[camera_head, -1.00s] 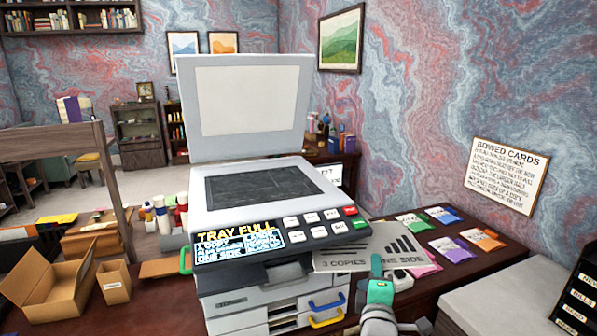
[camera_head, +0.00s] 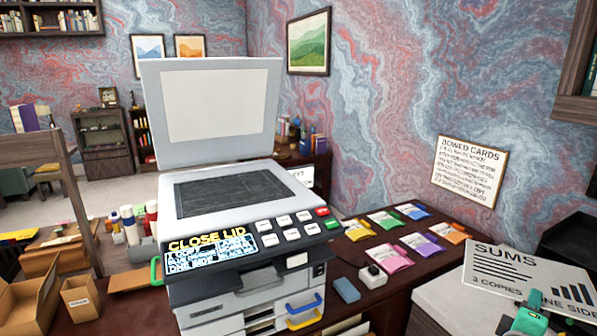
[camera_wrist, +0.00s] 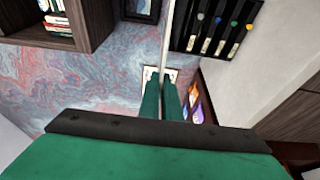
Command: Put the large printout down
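The large printout (camera_head: 508,266), a white sheet reading "SUMS", "3 COPIES" and "ONE SIDE" with a bar chart, is at the right in the head view. My green gripper (camera_head: 533,302) is at its near edge, shut on it. In the wrist view the printout (camera_wrist: 167,45) shows edge-on as a thin pale strip between the two fingers of my gripper (camera_wrist: 162,92). The sheet appears over a pale grey top (camera_head: 440,292); I cannot tell whether it touches that top.
The copier (camera_head: 230,215) stands open-lidded at centre, its panel reading "CLOSE LID". Coloured packets (camera_head: 420,243), a white block (camera_head: 373,276) and a blue block (camera_head: 346,290) lie on the dark desk. A dark slotted rack (camera_wrist: 215,28) shows in the wrist view.

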